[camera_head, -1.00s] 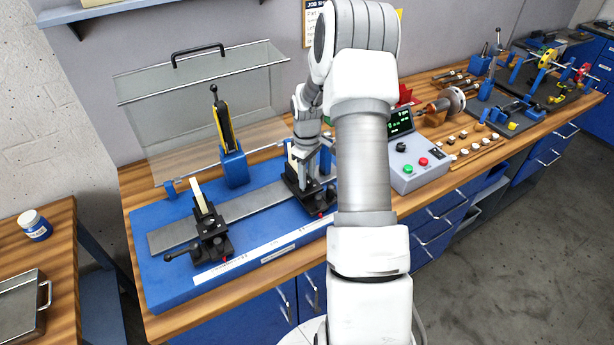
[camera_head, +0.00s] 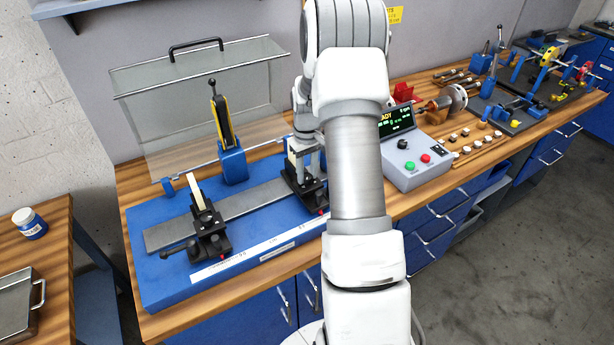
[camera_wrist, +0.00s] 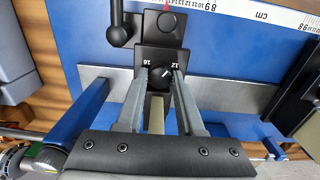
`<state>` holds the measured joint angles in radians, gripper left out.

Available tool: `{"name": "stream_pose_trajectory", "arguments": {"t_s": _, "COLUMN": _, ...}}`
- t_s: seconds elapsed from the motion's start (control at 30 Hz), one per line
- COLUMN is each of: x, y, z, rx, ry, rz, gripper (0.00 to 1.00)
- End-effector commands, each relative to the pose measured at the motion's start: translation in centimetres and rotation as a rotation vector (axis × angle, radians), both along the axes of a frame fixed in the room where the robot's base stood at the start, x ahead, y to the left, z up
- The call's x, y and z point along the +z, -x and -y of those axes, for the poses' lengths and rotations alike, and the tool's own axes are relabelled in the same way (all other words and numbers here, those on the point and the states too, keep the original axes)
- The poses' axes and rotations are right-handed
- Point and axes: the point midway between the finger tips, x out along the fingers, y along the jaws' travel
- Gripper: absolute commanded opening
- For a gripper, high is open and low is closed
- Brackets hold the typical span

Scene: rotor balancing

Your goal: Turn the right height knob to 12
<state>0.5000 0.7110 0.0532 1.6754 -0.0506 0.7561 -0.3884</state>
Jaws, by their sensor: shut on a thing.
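The right height knob (camera_wrist: 164,73) is a small dark dial with a white mark on top of the right support. In the wrist view it sits between my fingertips, with "16" printed to its left and "12" to its right. The white mark points up and to the right, roughly toward the 12. My gripper (camera_wrist: 161,76) is shut on the knob, one finger on each side. In the head view my gripper (camera_head: 303,158) reaches down onto the right support (camera_head: 305,189), and the knob is hidden there.
The left support (camera_head: 210,235) stands on the same blue base (camera_head: 165,275), with a metal rail (camera_head: 255,203) between them. A yellow-and-black upright part in a blue holder (camera_head: 232,163) and a clear raised cover (camera_head: 165,110) are behind. A control box (camera_head: 415,170) is to the right.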

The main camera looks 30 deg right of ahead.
Motion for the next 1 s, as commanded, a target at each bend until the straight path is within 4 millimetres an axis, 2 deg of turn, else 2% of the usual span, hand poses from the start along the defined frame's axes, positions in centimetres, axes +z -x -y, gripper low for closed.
{"name": "stream_pose_trajectory", "arguments": {"t_s": 0.3, "x": -0.16, "y": -0.01, "z": 0.01, "rx": -0.269, "ry": 0.001, "rz": 0.000, "gripper": 0.00}}
{"name": "stream_pose_trajectory", "arguments": {"t_s": 0.5, "x": -0.08, "y": 0.01, "z": -0.01, "rx": -0.390, "ry": 0.000, "rz": 0.000, "gripper": 0.00}}
{"name": "stream_pose_trajectory", "arguments": {"t_s": 1.0, "x": -0.01, "y": 0.03, "z": -0.02, "rx": -0.499, "ry": -0.001, "rz": -0.001, "gripper": 0.00}}
